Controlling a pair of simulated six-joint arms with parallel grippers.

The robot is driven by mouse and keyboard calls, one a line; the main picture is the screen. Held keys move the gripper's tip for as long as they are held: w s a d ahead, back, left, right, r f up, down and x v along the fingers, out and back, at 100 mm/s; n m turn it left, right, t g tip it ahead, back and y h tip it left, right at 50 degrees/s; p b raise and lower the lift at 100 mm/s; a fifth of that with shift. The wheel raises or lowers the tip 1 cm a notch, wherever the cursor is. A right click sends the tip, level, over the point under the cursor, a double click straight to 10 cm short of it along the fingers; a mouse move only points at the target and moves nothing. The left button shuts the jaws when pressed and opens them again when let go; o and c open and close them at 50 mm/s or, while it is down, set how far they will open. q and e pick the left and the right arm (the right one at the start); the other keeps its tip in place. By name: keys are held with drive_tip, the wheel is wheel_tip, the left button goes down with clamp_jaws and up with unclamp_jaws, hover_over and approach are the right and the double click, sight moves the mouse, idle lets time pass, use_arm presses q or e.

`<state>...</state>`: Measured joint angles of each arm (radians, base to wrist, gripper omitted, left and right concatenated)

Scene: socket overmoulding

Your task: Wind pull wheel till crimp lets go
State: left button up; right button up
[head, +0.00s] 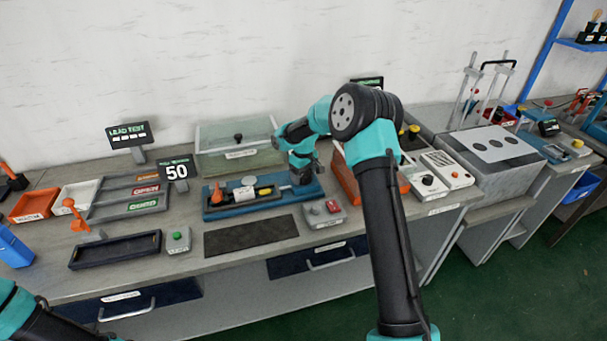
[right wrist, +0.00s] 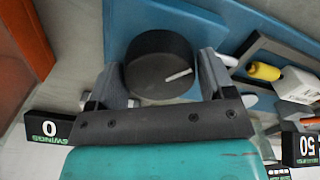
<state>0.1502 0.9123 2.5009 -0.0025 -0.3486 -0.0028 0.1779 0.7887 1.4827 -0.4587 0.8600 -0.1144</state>
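The pull wheel (right wrist: 160,65) is a dark round knob with a white index mark on its top, seen in the right wrist view. My right gripper (right wrist: 165,80) has one finger on each side of the wheel, close against its rim, and looks shut on it. In the head view my right gripper (head: 304,178) points down at the right end of the blue pull fixture (head: 225,212), hiding the wheel there.
A display (head: 177,171) reads 50; another counter (right wrist: 46,128) shows 0 in the wrist view. A red-button box (head: 324,213) and a dark mat (head: 250,236) lie in front of the fixture. A clear-lidded box (head: 238,140) stands behind it.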

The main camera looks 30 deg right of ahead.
drive_tip(key=c, duration=0.5)
drive_tip(key=shift+m, duration=0.4)
drive_tip(key=shift+m, duration=2.6)
drive_tip(key=o, duration=0.9)
drive_tip(key=shift+r, duration=0.15)
